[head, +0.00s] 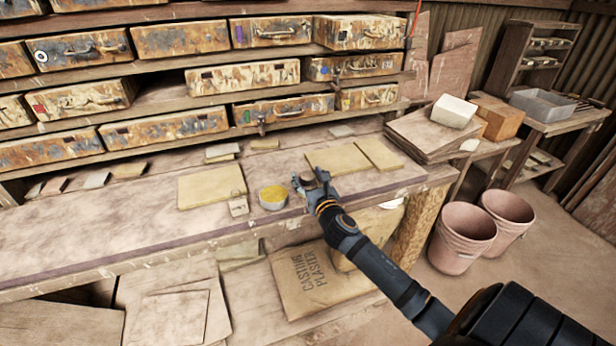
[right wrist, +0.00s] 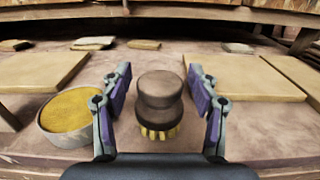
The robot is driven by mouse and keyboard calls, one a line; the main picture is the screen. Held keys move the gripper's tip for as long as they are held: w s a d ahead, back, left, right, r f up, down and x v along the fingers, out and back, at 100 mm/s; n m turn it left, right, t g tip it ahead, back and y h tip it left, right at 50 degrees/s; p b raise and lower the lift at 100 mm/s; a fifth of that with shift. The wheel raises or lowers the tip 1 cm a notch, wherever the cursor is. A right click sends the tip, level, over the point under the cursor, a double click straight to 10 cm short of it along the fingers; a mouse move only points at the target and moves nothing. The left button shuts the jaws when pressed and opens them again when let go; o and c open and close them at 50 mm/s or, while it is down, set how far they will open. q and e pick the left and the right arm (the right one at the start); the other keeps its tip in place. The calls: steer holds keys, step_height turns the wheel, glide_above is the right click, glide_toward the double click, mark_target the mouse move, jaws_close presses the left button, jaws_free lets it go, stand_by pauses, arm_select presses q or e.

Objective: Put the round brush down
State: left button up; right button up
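The round brush (right wrist: 160,98) has a dark brown knob-shaped handle and short yellow bristles. In the right wrist view it is upright, bristles down, and appears to stand on the bench top. My right gripper (right wrist: 160,95) is open, with one finger on each side of the brush and a visible gap to both. In the head view my right gripper (head: 312,184) is over the front part of the workbench (head: 120,228), with the brush's dark top (head: 322,174) between its fingers. The bristles are hidden there. My left gripper is not in view.
A round tin of yellow material (head: 273,197) is just left of the gripper; it also shows in the right wrist view (right wrist: 68,115). Flat tan boards lie left (head: 211,186) and right (head: 338,160). Shelves of weathered cases (head: 245,77) rise behind.

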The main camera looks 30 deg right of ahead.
steer(key=shift+r, duration=0.3)
steer(key=v, duration=1.2)
steer(key=shift+f, duration=0.2)
